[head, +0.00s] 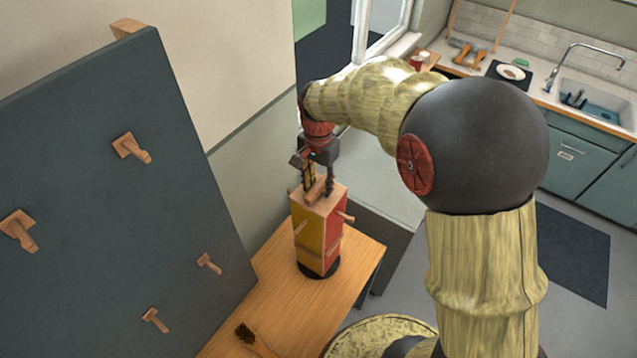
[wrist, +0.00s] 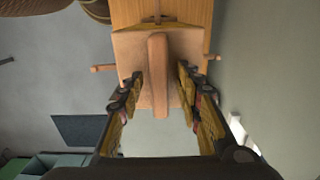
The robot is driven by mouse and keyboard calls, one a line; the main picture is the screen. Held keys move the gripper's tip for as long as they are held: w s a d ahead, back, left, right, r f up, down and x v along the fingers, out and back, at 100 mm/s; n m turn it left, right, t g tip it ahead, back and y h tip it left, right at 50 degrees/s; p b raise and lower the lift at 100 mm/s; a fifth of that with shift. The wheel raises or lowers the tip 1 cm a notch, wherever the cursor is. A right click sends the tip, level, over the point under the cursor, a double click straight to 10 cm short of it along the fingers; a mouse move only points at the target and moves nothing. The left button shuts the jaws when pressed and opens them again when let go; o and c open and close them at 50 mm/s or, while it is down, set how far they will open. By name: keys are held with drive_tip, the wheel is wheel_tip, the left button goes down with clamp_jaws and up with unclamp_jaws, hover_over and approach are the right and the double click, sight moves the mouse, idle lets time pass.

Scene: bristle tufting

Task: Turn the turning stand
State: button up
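The turning stand (head: 316,232) is an upright block with a yellow side and a red side, on a black round base (head: 319,269) on the wooden table. Wooden pegs stick out of its sides. Its wooden top carries a raised bar, seen in the wrist view as a bar (wrist: 158,75) on the pale top face (wrist: 130,45). My gripper (head: 319,181) points down at the top of the stand. In the wrist view, my gripper (wrist: 160,82) is open, with one finger on each side of the bar and gaps showing between. Contact with the top cannot be told.
The wooden table (head: 272,310) holds a small dark bristly item (head: 245,334) at its front. A large dark panel (head: 100,200) with several wooden pegs stands at left. A kitchen counter with a sink (head: 592,100) is at the back right. The table around the stand is mostly clear.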

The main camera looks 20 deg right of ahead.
drive_tip(key=shift+c, duration=1.3)
clamp_jaws()
